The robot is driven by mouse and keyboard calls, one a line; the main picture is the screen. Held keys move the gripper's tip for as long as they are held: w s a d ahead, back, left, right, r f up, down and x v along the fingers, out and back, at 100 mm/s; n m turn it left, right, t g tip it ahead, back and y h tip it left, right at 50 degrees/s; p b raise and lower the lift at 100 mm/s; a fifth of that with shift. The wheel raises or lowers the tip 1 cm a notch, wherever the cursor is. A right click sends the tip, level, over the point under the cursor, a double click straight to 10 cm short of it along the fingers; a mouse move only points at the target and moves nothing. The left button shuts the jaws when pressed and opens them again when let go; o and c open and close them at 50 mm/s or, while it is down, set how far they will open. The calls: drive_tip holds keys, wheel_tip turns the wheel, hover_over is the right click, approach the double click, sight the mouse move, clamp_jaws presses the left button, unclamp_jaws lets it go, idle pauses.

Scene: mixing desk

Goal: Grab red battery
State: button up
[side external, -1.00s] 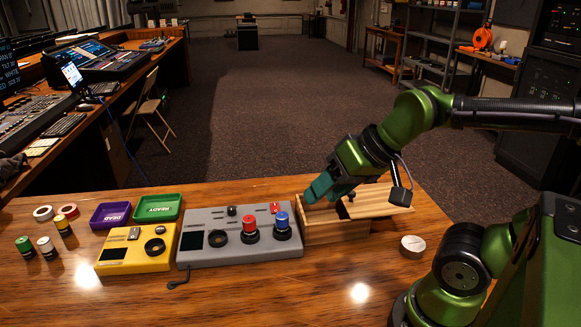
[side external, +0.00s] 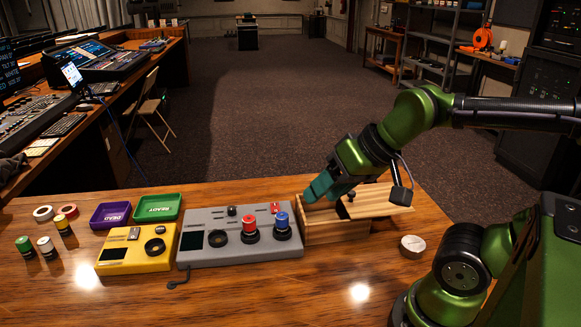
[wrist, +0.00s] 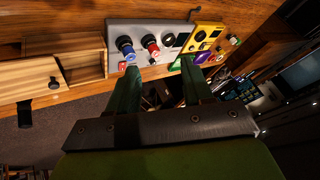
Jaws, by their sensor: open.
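The red battery (side external: 249,224) appears to be the red-topped cylinder standing upright on a black round seat on the grey device (side external: 200,251). A blue-topped cylinder (side external: 282,219) stands just right of it. In the wrist view the red battery (wrist: 151,46) and the blue one (wrist: 127,46) show just beyond the fingertips, with the red one nearer the middle. My gripper (side external: 318,190) is open and empty. It is above the wooden box, to the right of the red battery and apart from it.
The wooden box (side external: 335,232) with its offset lid (side external: 385,200) stands right of the grey device. A yellow device (side external: 130,262), a purple tray (side external: 110,226) and a green tray (side external: 157,218) stand left. Several small cylinders stand farther left. A round white object (side external: 412,243) lies right.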

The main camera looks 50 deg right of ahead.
drive_tip(key=shift+o, duration=1.3)
drive_tip(key=n+g+h, duration=0.2)
drive_tip(key=g, duration=0.4)
approach(249, 218)
drive_tip(key=f, duration=0.5)
drive_tip(key=shift+w+d+f, duration=0.2)
drive_tip(key=shift+w+d, duration=0.05)
drive_tip(key=shift+w, duration=0.1)
drive_tip(key=shift+w+a+f, duration=0.15)
drive_tip(key=shift+f, duration=1.2)
drive_tip(key=shift+w+a+f, duration=0.1)
drive_tip(key=shift+f, duration=1.2)
drive_tip(key=shift+r, duration=0.1)
clamp_jaws()
